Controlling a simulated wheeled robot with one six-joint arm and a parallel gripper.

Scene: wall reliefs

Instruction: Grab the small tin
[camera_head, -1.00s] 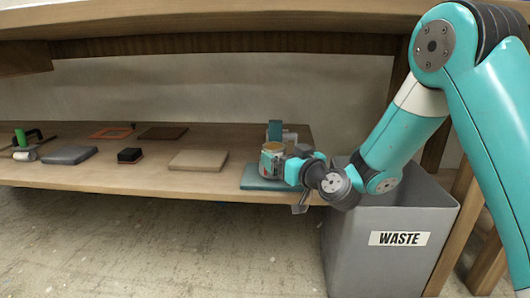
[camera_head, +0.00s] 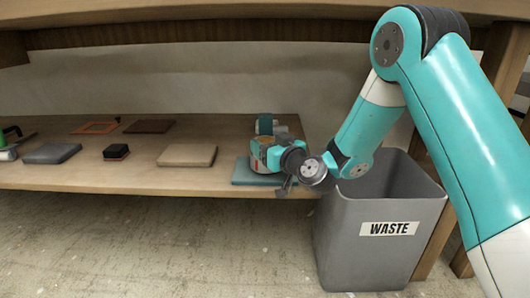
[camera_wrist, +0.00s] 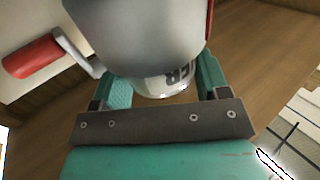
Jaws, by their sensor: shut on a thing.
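The small tin (camera_head: 257,152) is at the right end of the wooden shelf, over a teal mat (camera_head: 240,173). I cannot tell whether the tin touches the mat.
A grey WASTE bin (camera_head: 385,205) stands below my arm, at the shelf's right end. Left along the shelf lie a beige slab (camera_head: 187,155), a small black block (camera_head: 116,151), a brown slab (camera_head: 149,126) and a grey slab (camera_head: 52,153). A red-handled tool (camera_wrist: 32,58) shows in the wrist view.

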